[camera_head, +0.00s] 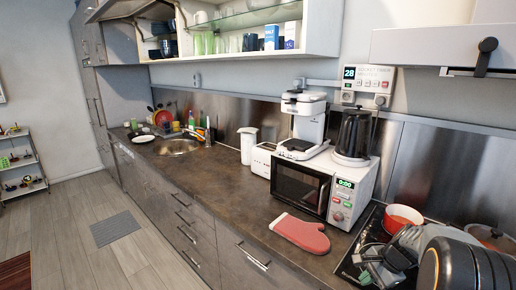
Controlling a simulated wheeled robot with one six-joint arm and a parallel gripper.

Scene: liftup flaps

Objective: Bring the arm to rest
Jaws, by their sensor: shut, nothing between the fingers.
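My gripper (366,270) is at the bottom right, low over the dark hob beside the counter's front edge. Its fingers are shut and empty. My arm is folded close in the bottom right corner, and its dark round links hide part of the hob. The wall cabinet (330,28) at the top is open, and its lift-up flap (110,10) is raised at the top left. Cups, glasses and boxes show on its shelves. My gripper is far below the cabinet and apart from it.
A red oven mitt (301,233) lies on the counter in front of the microwave (322,187). A red pot (402,217) stands on the hob close behind my arm. The floor at left is mostly clear.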

